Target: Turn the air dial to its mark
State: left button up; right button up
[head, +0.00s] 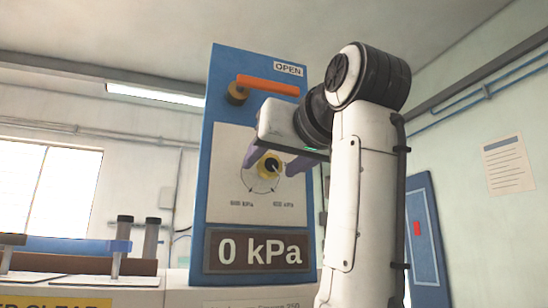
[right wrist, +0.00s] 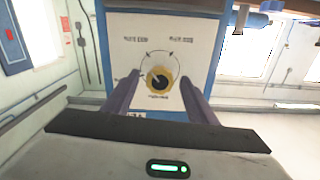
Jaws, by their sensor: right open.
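The air dial (head: 269,166) is a yellow knob with a black centre on the white face of a blue upright panel (head: 222,95). Curved arrows and small kPa labels lie around it. The display below (head: 260,251) reads 0 kPa. In the right wrist view the dial (right wrist: 158,79) shows between the fingers, ahead of them. My right gripper (head: 272,162) is open, its purple fingers on either side of the dial; whether they touch it I cannot tell. It also shows in the right wrist view (right wrist: 158,95). My left gripper is not in view.
An orange lever (head: 268,85) sits above the dial, beside an OPEN label (head: 289,69), close over my right gripper.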

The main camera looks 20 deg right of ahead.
jog(key=shift+w, duration=0.1)
jog(key=c, duration=1.1)
jog(key=shift+o, duration=0.2)
